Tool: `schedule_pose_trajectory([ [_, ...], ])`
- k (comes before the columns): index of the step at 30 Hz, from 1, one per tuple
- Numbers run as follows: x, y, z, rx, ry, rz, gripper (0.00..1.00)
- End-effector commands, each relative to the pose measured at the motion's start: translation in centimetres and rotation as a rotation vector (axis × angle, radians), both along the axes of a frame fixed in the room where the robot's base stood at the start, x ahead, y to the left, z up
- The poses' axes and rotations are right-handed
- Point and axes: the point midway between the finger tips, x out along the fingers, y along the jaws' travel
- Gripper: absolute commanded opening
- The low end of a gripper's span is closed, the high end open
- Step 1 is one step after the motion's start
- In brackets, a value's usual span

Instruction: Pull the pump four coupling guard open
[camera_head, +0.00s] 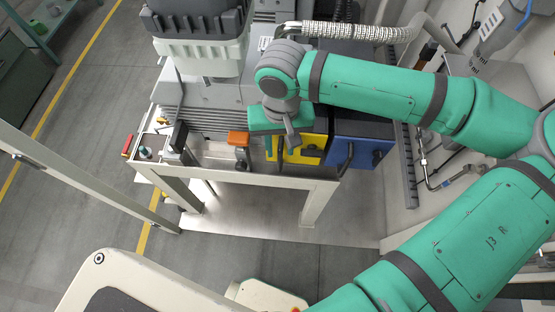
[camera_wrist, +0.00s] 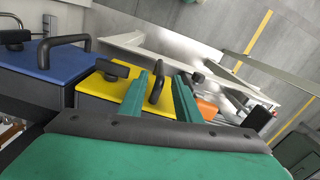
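A yellow cover (camera_head: 305,153), which looks like a coupling guard, sits on the front of the machine frame, left of a blue cover (camera_head: 358,150). In the wrist view the yellow cover (camera_wrist: 100,97) has a black bar handle (camera_wrist: 156,88) and a black knob or latch (camera_wrist: 113,70). My gripper (camera_head: 283,152) is just in front of and above the yellow cover. In the wrist view its two green fingers (camera_wrist: 168,74) stand apart, with the handle showing between them. I cannot tell whether they touch it. My arm hides part of the cover in the head view.
The blue cover has its own black handle (camera_wrist: 68,43). An orange part (camera_head: 238,138) and a black part (camera_head: 178,136) stand left of my gripper. Pipes and a cable rail (camera_head: 409,170) line the right side. The floor (camera_head: 260,262) in front is mostly clear.

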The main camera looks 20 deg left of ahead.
Motion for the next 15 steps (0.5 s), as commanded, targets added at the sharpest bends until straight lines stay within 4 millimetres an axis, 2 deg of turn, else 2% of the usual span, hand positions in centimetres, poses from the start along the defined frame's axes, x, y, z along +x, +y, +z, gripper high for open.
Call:
schedule_pose_trajectory([
  [9, 0.0, -0.1, -5.6, 0.000, 0.002, -0.003, 0.30],
  [15, 0.0, 0.0, -7.8, 0.002, 0.001, -0.002, 0.30],
])
